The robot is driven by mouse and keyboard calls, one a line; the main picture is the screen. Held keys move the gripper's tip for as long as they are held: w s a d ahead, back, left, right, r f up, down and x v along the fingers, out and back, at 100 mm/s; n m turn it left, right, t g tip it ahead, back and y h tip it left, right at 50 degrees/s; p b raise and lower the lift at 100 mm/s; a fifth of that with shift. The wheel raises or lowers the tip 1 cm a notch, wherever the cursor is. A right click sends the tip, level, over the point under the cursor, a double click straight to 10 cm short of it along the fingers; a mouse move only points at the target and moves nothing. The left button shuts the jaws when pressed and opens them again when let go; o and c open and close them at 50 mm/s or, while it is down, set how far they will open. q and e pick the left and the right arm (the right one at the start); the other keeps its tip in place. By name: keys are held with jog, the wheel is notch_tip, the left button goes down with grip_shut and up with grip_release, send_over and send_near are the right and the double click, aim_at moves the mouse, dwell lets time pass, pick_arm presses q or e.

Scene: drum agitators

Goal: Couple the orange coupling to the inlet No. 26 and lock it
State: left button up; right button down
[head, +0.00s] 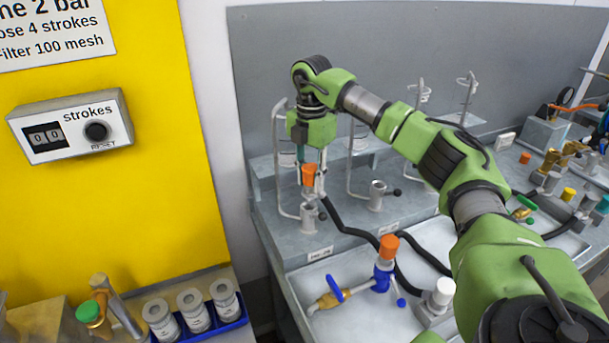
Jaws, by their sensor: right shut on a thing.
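The orange coupling (309,174) hangs upright below my right gripper (310,160), which is shut on it. A black hose (345,228) shows beside its lower end and runs right across the bench. A grey upright inlet (309,214) with a small black-knobbed lever (322,215) stands directly under the coupling. The label (320,253) in front of it is too small to read surely, so I take it as inlet No. 26. The coupling's lower end is close above the inlet; I cannot tell whether they touch. My left gripper is not in view.
A second grey inlet (377,194) with a black-knobbed lever stands to the right. Wire stands rise behind. In front, a tray holds a blue valve with an orange top (388,247) and a white-capped fitting (440,294). A yellow panel with a strokes counter (70,127) is at left.

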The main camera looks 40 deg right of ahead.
aim_at(309, 189)
jog(key=shift+w+a+f, duration=0.1)
jog(key=shift+w+a, duration=0.1)
jog(key=shift+w, duration=0.1)
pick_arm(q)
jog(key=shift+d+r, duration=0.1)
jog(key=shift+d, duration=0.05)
pick_arm(e)
jog(key=shift+a+f, duration=0.1)
jog(key=shift+f, duration=0.15)
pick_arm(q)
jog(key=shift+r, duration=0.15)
pick_arm(e)
jog(key=shift+s, duration=0.15)
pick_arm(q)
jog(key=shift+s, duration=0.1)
pick_arm(e)
jog(key=shift+f, duration=0.15)
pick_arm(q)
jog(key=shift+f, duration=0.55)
pick_arm(e)
jog(key=shift+f, duration=1.1)
pick_arm(q)
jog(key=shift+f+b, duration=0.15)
jog(key=shift+b, duration=0.25)
pick_arm(e)
jog(key=shift+f, duration=0.3)
